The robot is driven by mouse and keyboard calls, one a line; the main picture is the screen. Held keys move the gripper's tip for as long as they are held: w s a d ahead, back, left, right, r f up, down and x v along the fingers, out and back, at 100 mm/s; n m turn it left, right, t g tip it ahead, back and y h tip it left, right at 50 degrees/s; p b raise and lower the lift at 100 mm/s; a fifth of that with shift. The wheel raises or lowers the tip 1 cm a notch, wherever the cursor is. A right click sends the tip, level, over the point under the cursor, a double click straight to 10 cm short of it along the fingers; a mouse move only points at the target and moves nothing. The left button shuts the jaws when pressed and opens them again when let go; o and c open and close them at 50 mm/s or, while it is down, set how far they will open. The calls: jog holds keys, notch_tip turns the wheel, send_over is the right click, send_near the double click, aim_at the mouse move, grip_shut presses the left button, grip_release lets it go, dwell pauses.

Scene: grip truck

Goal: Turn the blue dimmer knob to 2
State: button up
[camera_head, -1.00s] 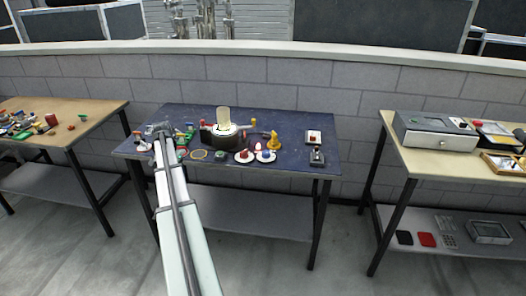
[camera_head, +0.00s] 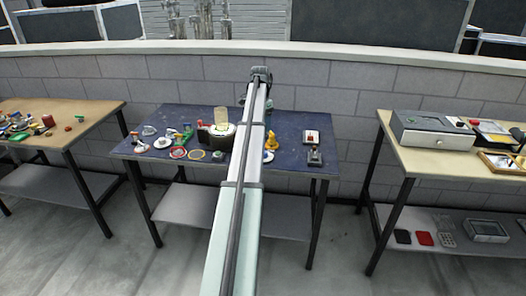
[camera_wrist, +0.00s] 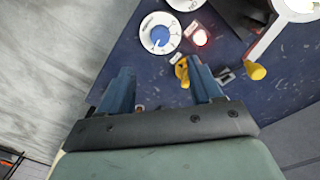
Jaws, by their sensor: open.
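The blue dimmer knob (camera_wrist: 160,36) sits at the centre of a round white dial (camera_wrist: 172,42) in the wrist view, near the top. Its scale marks are too small to read. In the camera_head view my arm covers most of the dial. My gripper (camera_wrist: 161,82) is open and empty, its two blue-grey fingers spread apart. The knob lies beyond the fingertips, apart from them. In the camera_head view the gripper (camera_head: 260,76) is raised over the back of the blue table.
A lit red lamp (camera_wrist: 200,38) is close to the dial's right. A yellow piece (camera_wrist: 182,70) lies by the right finger, and a yellow-tipped lever (camera_wrist: 256,72) is farther right.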

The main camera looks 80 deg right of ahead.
jog(key=f, duration=1.3)
jog(key=shift+s+a+f, duration=0.25)
jog(key=shift+s+f, duration=0.05)
jog(key=shift+f, duration=0.05)
jog(key=c, duration=1)
jog(key=shift+c, duration=0.2)
